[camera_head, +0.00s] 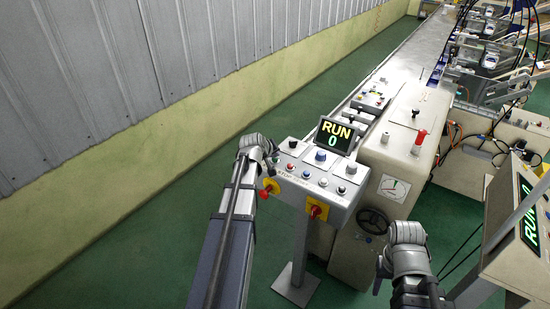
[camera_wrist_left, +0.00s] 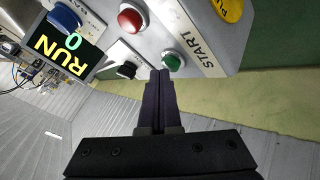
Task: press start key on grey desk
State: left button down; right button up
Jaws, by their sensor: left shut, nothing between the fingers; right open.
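The grey desk (camera_head: 335,190) is a slanted key panel on a post, with several coloured buttons. In the left wrist view the green start key (camera_wrist_left: 173,61) sits beside the printed word START. My left gripper (camera_head: 273,157) is over the panel's left end. In the left wrist view its shut, empty fingertips (camera_wrist_left: 160,73) point at the panel, right beside the green key. I cannot tell whether they touch it. In the head view the gripper hides the green key. My right gripper (camera_head: 405,232) is right of the desk, away from the keys; its fingers are hard to see.
A red button (camera_wrist_left: 131,18) and a black switch (camera_wrist_left: 127,70) lie near the green key. A screen (camera_head: 334,136) behind the panel reads RUN 0. Yellow-and-red knobs (camera_head: 317,210) stick out of the front. A beige machine (camera_head: 405,135) stands to the right; green floor lies left.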

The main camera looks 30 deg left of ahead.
pick_arm(q)
jog(key=shift+r+p, duration=0.4)
jog(key=shift+r, duration=0.2)
notch_tip(320, 180, up, 5)
jog(key=p, duration=0.5)
dwell(0.6)
